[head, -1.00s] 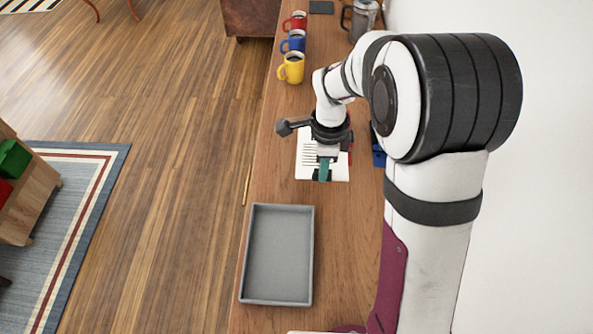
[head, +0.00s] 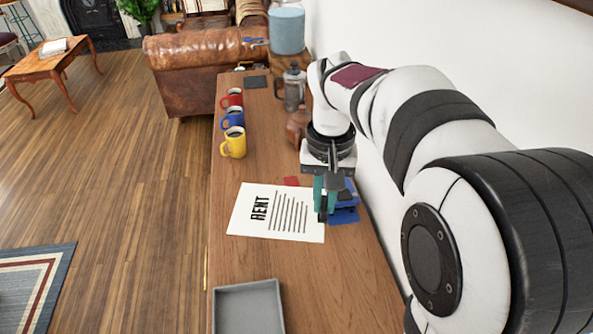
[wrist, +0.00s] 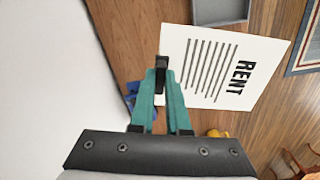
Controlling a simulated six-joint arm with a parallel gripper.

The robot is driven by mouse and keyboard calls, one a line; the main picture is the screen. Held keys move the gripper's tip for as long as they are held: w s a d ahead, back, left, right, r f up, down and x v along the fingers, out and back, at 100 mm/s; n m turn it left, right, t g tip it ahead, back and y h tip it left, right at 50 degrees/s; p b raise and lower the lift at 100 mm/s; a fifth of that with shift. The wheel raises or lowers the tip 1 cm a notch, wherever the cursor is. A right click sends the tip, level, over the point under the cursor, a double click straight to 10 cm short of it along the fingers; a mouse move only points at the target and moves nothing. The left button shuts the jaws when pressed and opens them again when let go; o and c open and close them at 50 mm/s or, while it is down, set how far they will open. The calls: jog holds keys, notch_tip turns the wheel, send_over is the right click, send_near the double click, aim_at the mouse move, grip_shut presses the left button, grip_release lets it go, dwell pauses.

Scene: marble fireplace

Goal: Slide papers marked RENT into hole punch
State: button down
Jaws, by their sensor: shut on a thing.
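The white papers marked RENT (head: 250,212) lie on the wooden table, and also show in the wrist view (wrist: 215,70). My gripper (head: 324,212) is at their right edge in the head view. Its teal fingers (wrist: 162,82) are closed, with a black part at the tips over the paper edge, so the exact grip is partly hidden. The blue hole punch (head: 347,212) is just right of and behind the fingers, partly covered by my gripper. It shows only in part in the wrist view (wrist: 129,96). I cannot tell whether the papers touch its slot.
A grey tray (head: 247,287) sits at the near end. A small red item (head: 291,181) lies behind the papers. Yellow (head: 233,145), blue (head: 232,121) and red (head: 232,99) mugs line the left edge. A French press (head: 292,88) and the wall are beyond.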

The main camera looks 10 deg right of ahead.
jog(key=s+d+f+m, duration=0.1)
jog(key=d+f+m, duration=0.2)
jog(key=f+m, duration=0.2)
jog(key=s+d+f+m, duration=0.2)
jog(key=d+f+m, duration=0.2)
jog(key=f, duration=0.6)
jog(key=s+d+f+m, duration=0.2)
jog(key=d+f+m, duration=0.2)
jog(key=f, duration=0.3)
jog(key=shift+s+f+m, duration=0.15)
jog(key=shift+f+m, duration=0.15)
jog(key=shift+m, duration=0.6)
jog(key=shift+w+f, duration=0.35)
jog(key=shift+w, duration=0.2)
jog(key=shift+w, duration=0.15)
jog(key=shift+w, duration=0.85)
jog(key=shift+w, duration=0.15)
